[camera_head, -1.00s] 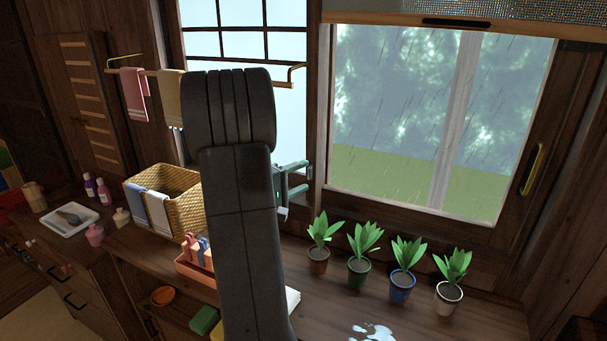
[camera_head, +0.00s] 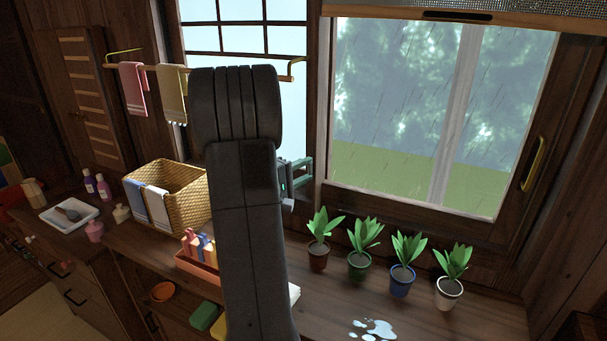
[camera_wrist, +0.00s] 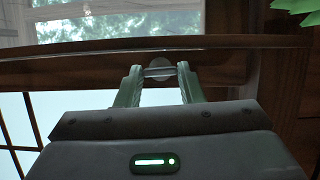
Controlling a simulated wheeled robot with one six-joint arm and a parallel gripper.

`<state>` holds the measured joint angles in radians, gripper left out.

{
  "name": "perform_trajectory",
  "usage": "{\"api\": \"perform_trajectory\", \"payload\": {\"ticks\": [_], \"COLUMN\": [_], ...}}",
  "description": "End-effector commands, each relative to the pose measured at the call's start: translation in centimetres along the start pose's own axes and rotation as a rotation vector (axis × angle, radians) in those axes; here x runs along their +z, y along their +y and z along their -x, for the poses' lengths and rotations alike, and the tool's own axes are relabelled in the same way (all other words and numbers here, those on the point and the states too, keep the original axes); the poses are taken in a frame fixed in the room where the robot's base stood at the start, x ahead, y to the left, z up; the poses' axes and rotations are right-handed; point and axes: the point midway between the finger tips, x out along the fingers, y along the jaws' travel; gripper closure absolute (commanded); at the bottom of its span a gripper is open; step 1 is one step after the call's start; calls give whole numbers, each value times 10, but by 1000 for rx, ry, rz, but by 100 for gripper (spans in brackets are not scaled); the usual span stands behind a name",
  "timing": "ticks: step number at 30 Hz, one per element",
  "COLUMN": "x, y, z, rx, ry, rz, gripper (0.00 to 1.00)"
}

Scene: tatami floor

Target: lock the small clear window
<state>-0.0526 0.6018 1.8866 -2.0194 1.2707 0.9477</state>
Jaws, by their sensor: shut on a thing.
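The clear window (camera_head: 395,120), with rain and greenery behind its panes, is in the dark wooden frame at the right of the head view; its lower part also shows at the top of the wrist view (camera_wrist: 120,22). My gripper (camera_head: 306,172) is at the wooden post left of this window. In the wrist view my gripper (camera_wrist: 160,75) has its two green fingers on either side of a small pale round piece (camera_wrist: 160,68) at the frame and is shut on it. I cannot tell whether this piece is the window's lock. My arm hides part of the post and the lattice window.
A lattice window (camera_head: 240,50) stands left, with a towel rail (camera_head: 150,67) before it. Several potted plants (camera_head: 401,278) line the counter under the clear window, near a water puddle (camera_head: 374,329). A wicker basket (camera_head: 180,190) stands left of my arm. A yellow handle (camera_head: 534,164) is at far right.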

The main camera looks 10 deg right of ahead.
Motion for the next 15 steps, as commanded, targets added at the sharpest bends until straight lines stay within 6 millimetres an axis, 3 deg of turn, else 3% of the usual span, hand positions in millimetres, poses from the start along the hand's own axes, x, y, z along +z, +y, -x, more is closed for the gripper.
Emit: {"api": "perform_trajectory", "payload": {"ticks": [3,15], "x": [0,0], "y": [-8,-4], "z": [0,0], "rx": [27,84], "ry": [1,0], "rz": [60,203], "gripper": [88,88]}}
